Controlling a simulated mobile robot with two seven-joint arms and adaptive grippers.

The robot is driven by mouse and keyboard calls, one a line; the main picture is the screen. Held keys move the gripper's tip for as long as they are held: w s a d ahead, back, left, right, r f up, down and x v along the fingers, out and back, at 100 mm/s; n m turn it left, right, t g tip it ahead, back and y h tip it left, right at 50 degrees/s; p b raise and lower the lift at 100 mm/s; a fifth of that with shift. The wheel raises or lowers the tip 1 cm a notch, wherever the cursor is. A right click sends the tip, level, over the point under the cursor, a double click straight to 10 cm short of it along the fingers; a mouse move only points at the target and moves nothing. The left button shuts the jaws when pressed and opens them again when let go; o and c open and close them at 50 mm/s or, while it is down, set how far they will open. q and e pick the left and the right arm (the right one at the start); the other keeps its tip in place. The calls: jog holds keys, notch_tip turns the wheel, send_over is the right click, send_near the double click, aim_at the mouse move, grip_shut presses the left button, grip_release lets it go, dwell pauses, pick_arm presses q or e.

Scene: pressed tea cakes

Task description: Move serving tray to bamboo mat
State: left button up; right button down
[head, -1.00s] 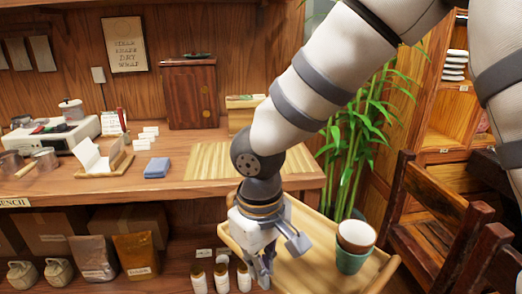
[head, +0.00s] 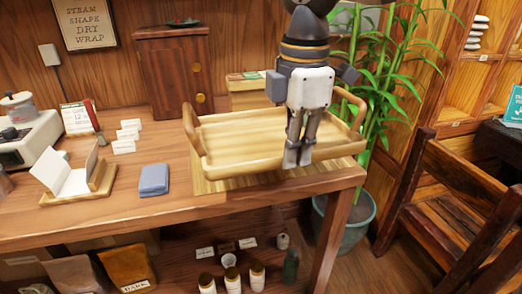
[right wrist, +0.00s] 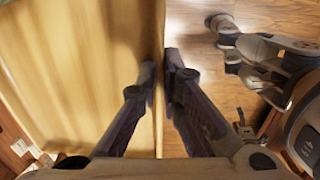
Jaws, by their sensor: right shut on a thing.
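The serving tray (head: 255,145), pale wood with raised end handles, is over the bamboo mat (head: 215,184) at the right end of the workbench. The mat shows along the tray's front and left edges; the rest is hidden under the tray. I cannot tell whether the tray touches it. My right gripper (head: 298,160) points down and is shut on the tray's front rim, right of its middle. In the right wrist view, the fingers (right wrist: 160,75) pinch the tray's wall (right wrist: 159,120). The visible tray floor is empty. My left gripper is not in view.
A blue cloth-like block (head: 154,180) and a card holder (head: 75,188) lie left of the tray. A wooden cabinet (head: 172,80) and a small box (head: 250,94) stand behind. A plant (head: 385,90) and a chair (head: 450,190) are at the right.

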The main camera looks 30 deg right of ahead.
aim_at(279, 143)
jog(key=shift+w+f, duration=0.1)
jog(key=shift+w, duration=0.15)
jog(key=shift+w+d, duration=0.15)
jog(key=shift+w, duration=0.15)
jog(key=w, duration=0.2)
jog(key=w+f, duration=0.1)
jog(key=w+d+f, duration=0.1)
jog(key=w, duration=0.1)
jog(key=shift+w+d+f, duration=0.1)
jog(key=shift+w+f, duration=0.15)
jog(key=shift+w, duration=0.1)
jog(key=w+f, duration=0.2)
jog(key=w+f+b, duration=0.1)
jog(key=w+f, duration=0.1)
jog(key=w+d+f+b, duration=0.1)
jog(key=w+f, duration=0.1)
jog(key=shift+w+f, duration=0.2)
jog(key=shift+w, duration=0.05)
notch_tip(279, 143, down, 3)
jog(key=shift+w+d+f, duration=0.1)
jog(key=shift+w, duration=0.05)
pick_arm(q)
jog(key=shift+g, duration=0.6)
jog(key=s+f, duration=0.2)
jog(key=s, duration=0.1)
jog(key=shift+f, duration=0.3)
pick_arm(e)
jog(key=shift+t, duration=0.3)
